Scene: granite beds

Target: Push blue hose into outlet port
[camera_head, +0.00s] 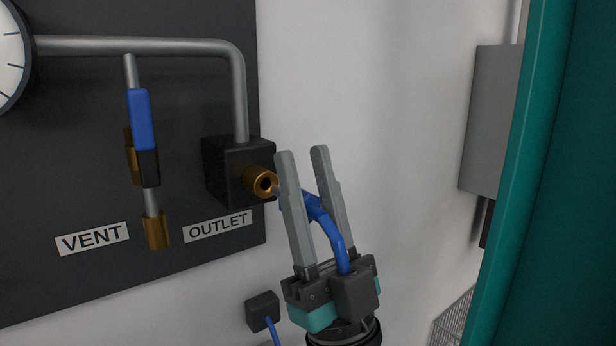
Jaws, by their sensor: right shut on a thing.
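The outlet port is a brass fitting (261,184) with a dark round opening. It sits on the side of a black block (225,172) above the OUTLET label (217,226). My right gripper (303,156) is just right of the port, its two long grey fingers pointing up. It is shut on the blue hose (329,225), which passes between the fingers and bends down over the gripper body. The hose's front end lies by the port opening, partly hidden behind the left finger. I cannot tell whether it touches the port. My left gripper is out of view.
A dark panel (90,190) carries grey pipe (140,45), a blue-handled valve (141,120), a VENT label (92,239) and part of a gauge (10,55). A small black block (262,311) with a blue line is below. A teal upright (520,200) stands right.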

